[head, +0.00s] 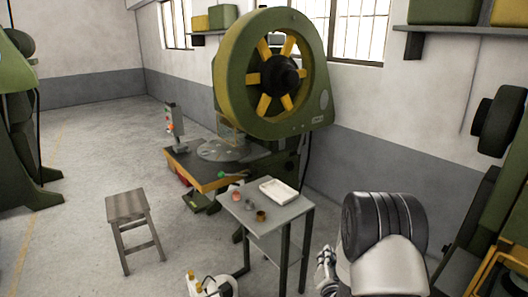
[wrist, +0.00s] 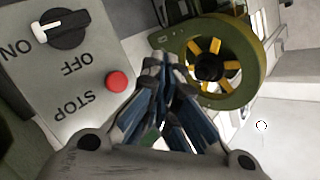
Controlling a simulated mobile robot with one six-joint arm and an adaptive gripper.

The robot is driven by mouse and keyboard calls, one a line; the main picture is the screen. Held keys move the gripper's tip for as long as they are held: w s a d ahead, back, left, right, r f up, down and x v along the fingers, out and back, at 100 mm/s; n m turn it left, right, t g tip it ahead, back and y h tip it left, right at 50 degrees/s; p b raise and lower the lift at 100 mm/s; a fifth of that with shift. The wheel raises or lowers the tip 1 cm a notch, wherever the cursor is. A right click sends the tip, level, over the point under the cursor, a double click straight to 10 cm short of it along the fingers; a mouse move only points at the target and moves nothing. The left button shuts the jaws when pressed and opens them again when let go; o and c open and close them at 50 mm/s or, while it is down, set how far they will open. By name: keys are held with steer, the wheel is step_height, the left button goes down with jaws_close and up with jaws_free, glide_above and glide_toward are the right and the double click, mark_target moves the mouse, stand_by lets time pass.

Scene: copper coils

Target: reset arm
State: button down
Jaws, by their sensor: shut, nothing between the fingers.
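My arm is folded at the lower right of the head view. My gripper (head: 325,262) is beside it, to the right of the small grey table (head: 296,213) and apart from it. In the wrist view my gripper (wrist: 163,60) shows its blue-grey fingers brought together, with nothing between them. A small copper-coloured ring (head: 261,216) stands on the small table, with other small items near it. A white tray (head: 278,191) lies on the same tabletop.
A green press with a yellow-spoked wheel (head: 278,75) stands behind the table; the wheel also shows in the wrist view (wrist: 210,62). A stool (head: 127,206) stands at left. A grey panel with a red STOP button (wrist: 117,81) is close in the wrist view.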

steer(key=s+a+r+n+g+y, duration=0.1)
steer(key=s+a+r+n+g, duration=0.15)
steer(key=s+r, duration=0.4)
steer(key=s+a+r+n+g+y, duration=0.1)
steer(key=s+a+r+n+g, duration=0.2)
steer(key=r, duration=0.6)
steer(key=s+a+r+n+g, duration=0.2)
steer(key=s, duration=1.1)
steer(key=s+a+r+n+g+y, duration=0.1)
steer(key=s+a+r+g, duration=0.1)
steer(key=s, duration=1.2)
steer(key=shift+s+a+n+g, duration=0.15)
steer(key=shift+a+n+g, duration=0.3)
steer(key=shift+g, duration=0.3)
